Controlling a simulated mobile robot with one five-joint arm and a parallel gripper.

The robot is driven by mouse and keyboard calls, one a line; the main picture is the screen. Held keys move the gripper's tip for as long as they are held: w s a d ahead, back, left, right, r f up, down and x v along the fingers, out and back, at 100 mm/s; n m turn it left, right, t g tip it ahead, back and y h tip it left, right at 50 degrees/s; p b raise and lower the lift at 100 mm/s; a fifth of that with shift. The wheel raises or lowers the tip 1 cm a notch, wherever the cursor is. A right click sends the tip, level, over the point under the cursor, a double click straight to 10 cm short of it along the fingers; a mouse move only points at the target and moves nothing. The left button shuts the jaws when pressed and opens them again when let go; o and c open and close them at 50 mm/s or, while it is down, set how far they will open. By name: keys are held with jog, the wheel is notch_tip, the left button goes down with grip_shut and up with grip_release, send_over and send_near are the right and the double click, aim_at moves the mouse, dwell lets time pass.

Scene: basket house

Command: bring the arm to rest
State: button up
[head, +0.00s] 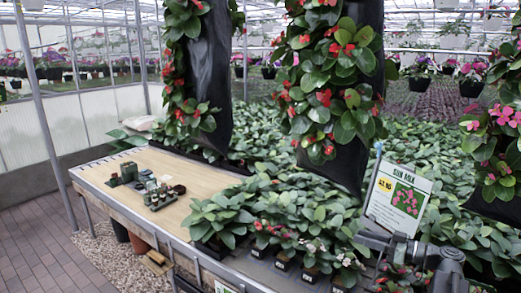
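My arm, dark grey, shows at the lower right of the head view, in front of the potted plants. Its end, my gripper (372,238), appears to point left, just below the white plant sign (399,198). It is small and dark against the leaves, so I cannot make out its fingers or whether it holds anything.
A long bench (190,172) with a wooden top holds a group of small dark items (152,186) at left. Leafy potted plants (270,215) crowd its right part. Hanging planters (340,90) come down over it. Brick paving (35,240) at the lower left is clear.

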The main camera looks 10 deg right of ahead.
jog(key=w+a+f+n+g, duration=0.1)
jog(key=a+f+g, duration=0.25)
jog(key=a, duration=0.75)
jog(key=w+a+f+n+g, duration=0.1)
jog(key=a+f+g, duration=0.3)
jog(key=a, duration=0.8)
jog(key=s+a+f+g+h, duration=0.3)
jog(key=s+a+f+h, duration=0.25)
jog(key=a+f, duration=0.45)
jog(key=s+d+f+m+h, duration=0.4)
jog(key=d+m+h, duration=0.2)
jog(key=d+m, duration=0.3)
jog(key=shift+m+g+h, duration=0.35)
jog(key=shift+m+g, duration=0.05)
jog(key=shift+g, duration=0.05)
jog(key=shift+o, duration=0.2)
